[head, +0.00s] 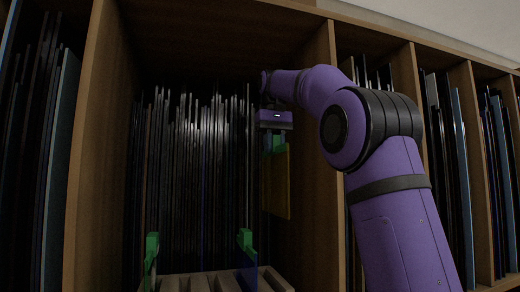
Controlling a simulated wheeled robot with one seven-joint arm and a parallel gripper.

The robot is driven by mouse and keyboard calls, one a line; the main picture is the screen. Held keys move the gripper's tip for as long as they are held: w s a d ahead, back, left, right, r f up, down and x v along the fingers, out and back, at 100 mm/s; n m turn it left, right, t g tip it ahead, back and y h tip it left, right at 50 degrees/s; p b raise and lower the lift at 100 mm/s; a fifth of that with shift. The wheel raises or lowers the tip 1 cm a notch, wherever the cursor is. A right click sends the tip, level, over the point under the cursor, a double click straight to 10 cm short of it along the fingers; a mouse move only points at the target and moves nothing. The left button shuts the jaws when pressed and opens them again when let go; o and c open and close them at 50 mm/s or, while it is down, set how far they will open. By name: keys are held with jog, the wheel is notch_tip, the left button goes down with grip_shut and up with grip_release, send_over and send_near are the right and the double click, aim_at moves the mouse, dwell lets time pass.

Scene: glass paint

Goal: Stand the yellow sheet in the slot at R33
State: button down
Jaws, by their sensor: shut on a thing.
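The yellow sheet (280,184) hangs upright below my gripper (275,143), inside the wide middle bay of a wooden rack. My gripper's green fingers are shut on the sheet's top edge. The sheet is at the right of the bay, near the right wooden divider, in front of or beside the dark sheets. At the bottom of the bay a slotted wooden base (222,281) shows in part. I cannot read any slot label, so I cannot tell which slot is R33. The sheet's far side is hidden.
Many thin dark sheets (190,150) stand upright at the back of the bay. Two green pieces (151,255) (245,239) stand at the base, with a blue sheet (247,268) by the right one. Wooden dividers (98,140) (321,150) bound the bay. Neighbouring bays hold more sheets.

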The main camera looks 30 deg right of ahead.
aim_at(273, 212)
jog(key=shift+w+f, duration=0.15)
jog(key=shift+w, duration=0.15)
notch_tip(273, 212, down, 24)
dwell(1.4)
jog(key=shift+f, duration=0.4)
dwell(0.6)
jog(key=shift+c, duration=1.6)
grip_release()
jog(key=shift+r, duration=3.55)
